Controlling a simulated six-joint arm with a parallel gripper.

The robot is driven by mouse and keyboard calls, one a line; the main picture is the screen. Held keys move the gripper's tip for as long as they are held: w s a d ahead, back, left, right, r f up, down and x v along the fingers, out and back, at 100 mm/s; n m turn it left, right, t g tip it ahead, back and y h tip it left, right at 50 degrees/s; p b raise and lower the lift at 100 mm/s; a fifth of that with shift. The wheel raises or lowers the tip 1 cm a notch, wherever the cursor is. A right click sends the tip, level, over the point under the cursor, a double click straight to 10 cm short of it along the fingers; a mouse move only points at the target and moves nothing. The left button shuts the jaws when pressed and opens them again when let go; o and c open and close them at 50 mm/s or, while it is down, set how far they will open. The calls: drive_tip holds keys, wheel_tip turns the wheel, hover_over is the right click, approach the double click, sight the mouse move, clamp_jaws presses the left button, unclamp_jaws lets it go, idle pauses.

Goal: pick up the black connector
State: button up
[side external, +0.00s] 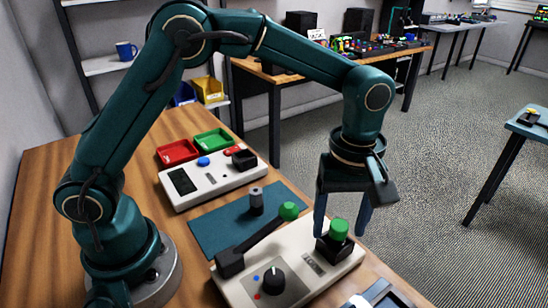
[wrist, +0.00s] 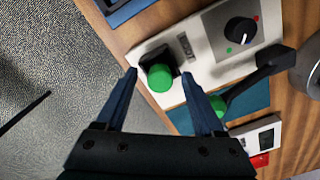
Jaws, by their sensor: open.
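I cannot tell for sure which thing is the black connector. A dark grey upright cylinder (side external: 257,203) stands on the teal mat (side external: 215,232). A small black block (side external: 244,159) sits on the white panel behind the mat. My gripper (side external: 341,236) points down, open, with nothing held. Its fingers appear on either side of a green button (side external: 339,229) on a black base (side external: 330,250). In the wrist view my gripper (wrist: 160,75) also frames the green button (wrist: 160,78). I cannot tell whether the fingers touch the base. The cylinder is not clearly seen in the wrist view.
The front white panel (side external: 345,266) carries a black dial (side external: 272,280) and a black lever (side external: 250,247) with a green knob (side external: 289,211) beside my gripper. Red (side external: 177,152) and green (side external: 212,139) trays stand at the back. The mat's left part is clear.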

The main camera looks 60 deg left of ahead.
drive_tip(key=shift+f, duration=0.5)
clamp_jaws()
drive_tip(key=shift+r, duration=0.1)
